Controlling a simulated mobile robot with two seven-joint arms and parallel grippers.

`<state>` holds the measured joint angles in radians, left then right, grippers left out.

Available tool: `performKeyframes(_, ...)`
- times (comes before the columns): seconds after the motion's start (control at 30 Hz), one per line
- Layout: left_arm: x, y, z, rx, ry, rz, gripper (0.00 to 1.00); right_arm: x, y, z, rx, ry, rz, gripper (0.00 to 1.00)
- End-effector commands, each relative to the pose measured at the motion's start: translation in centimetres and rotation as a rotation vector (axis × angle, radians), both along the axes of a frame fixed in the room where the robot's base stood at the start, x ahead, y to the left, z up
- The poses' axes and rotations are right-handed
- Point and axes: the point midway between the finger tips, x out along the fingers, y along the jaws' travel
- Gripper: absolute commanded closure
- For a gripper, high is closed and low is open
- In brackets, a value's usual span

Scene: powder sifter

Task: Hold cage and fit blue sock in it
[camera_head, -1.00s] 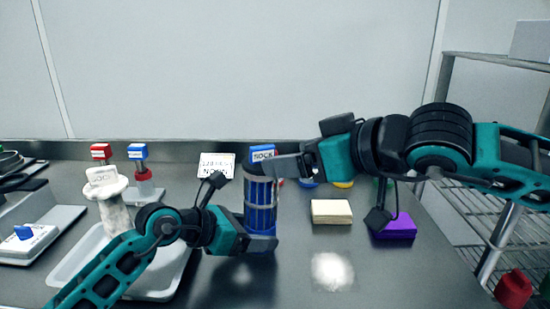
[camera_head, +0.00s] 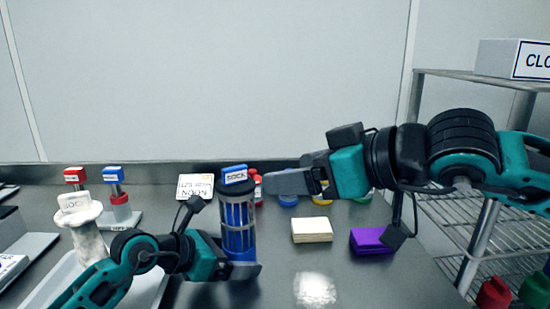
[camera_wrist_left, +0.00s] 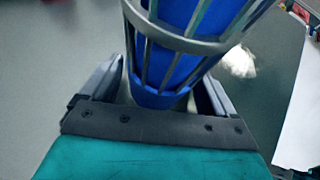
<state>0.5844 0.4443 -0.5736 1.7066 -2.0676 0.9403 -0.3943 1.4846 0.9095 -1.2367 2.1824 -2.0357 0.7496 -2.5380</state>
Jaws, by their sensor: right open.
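The metal-barred cage (camera_head: 223,228) stands nearly upright in front of my left arm. The blue sock (camera_head: 239,222) is inside it and shows between the bars. My left gripper (camera_head: 240,270) is shut on the cage's lower part. In the left wrist view, the bars and ring of the cage (camera_wrist_left: 180,40) rise between the two fingers, with blue sock (camera_wrist_left: 165,97) inside. My right gripper (camera_head: 268,183) is open and empty, just right of the sock's top, with a small gap.
A cream block (camera_head: 311,230), a purple block (camera_head: 371,241) and white powder (camera_head: 314,290) lie to the right. A wire shelf (camera_head: 440,235) stands far right.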

Motion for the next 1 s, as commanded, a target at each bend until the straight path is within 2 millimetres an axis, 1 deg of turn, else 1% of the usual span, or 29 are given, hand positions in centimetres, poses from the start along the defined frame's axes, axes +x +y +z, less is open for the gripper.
performKeyframes(0.03, 0.0, 0.0, 0.1, -0.001, -0.001, 0.001, 0.06, 0.0, 0.0, 0.0, 0.0, 0.0, 0.0, 0.18)
performKeyframes(0.1, 0.0, 0.0, 0.1, -0.001, -0.002, 0.001, 0.0, 0.0, 0.0, 0.0, 0.0, 0.0, 0.0, 0.18)
performKeyframes(0.33, 0.0, 0.1, 0.2, -0.001, -0.003, 0.001, 0.0, 0.0, 0.0, 0.0, 0.0, 0.0, 0.0, 0.18)
performKeyframes(0.47, -0.4, 0.7, 0.6, -0.001, -0.005, 0.002, 0.0, 0.0, 0.0, 0.0, 0.0, 0.0, 0.0, 0.18)
performKeyframes(0.57, -1.2, 1.9, 1.3, 0.002, -0.004, 0.002, 0.0, 0.0, 0.0, 0.0, 0.0, 0.0, 0.0, 0.18)
performKeyframes(0.8, -3.8, 5.7, 3.7, 0.003, -0.003, 0.003, 0.0, 0.0, 0.0, 0.0, 0.0, 0.0, 0.0, 0.18)
performKeyframes(1.0, -5.4, 7.9, 5.2, 0.001, -0.001, 0.003, 0.0, 0.0, 0.0, 0.0, 0.0, 0.0, 0.0, 0.18)
